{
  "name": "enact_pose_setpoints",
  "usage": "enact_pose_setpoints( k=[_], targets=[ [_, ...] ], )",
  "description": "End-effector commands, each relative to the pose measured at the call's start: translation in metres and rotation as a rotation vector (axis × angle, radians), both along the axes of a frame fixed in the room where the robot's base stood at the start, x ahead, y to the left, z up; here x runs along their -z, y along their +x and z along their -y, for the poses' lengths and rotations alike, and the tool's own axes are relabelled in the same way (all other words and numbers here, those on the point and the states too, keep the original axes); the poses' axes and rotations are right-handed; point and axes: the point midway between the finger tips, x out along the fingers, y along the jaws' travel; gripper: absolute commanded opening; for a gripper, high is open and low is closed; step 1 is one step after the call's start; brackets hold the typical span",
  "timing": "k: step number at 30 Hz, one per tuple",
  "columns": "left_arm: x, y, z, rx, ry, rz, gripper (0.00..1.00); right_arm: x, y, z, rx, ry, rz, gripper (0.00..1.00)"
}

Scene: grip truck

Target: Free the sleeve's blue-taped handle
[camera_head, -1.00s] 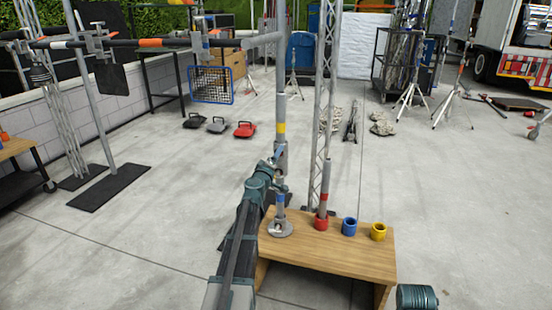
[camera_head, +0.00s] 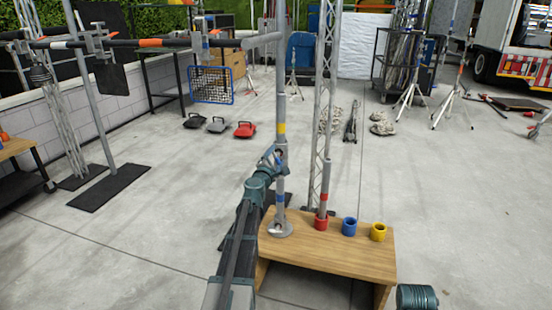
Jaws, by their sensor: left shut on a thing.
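A grey vertical sleeve (camera_head: 281,142) with a yellow tape band stands around a post above the wooden bench. The post rises from a round metal base (camera_head: 280,229) on the bench's left end and has a blue band (camera_head: 280,197) low down. My left gripper (camera_head: 277,157) is at the left side of the sleeve, just below the yellow band. It is shut on what seems to be the blue-taped handle, which its jaws mostly hide. My right gripper is out of view; only part of my right arm (camera_head: 417,296) shows at the bottom right.
A lattice truss (camera_head: 325,100) stands close behind.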

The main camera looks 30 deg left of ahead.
Motion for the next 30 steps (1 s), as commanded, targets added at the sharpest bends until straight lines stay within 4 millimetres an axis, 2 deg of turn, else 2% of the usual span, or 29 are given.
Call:
enact_pose_setpoints(
  k=[15,30],
  targets=[
    [0.0002,-0.0004,-0.0004,-0.001,-0.446,0.108,0.19,0.0002,0.0000,0.0000,0.000,0.000,0.000,0.50],
    [0.0002,-0.0005,-0.0003,-0.001,-0.669,0.161,0.19,0.0002,0.0000,0.0000,0.000,0.000,0.000,0.50]
  ],
)
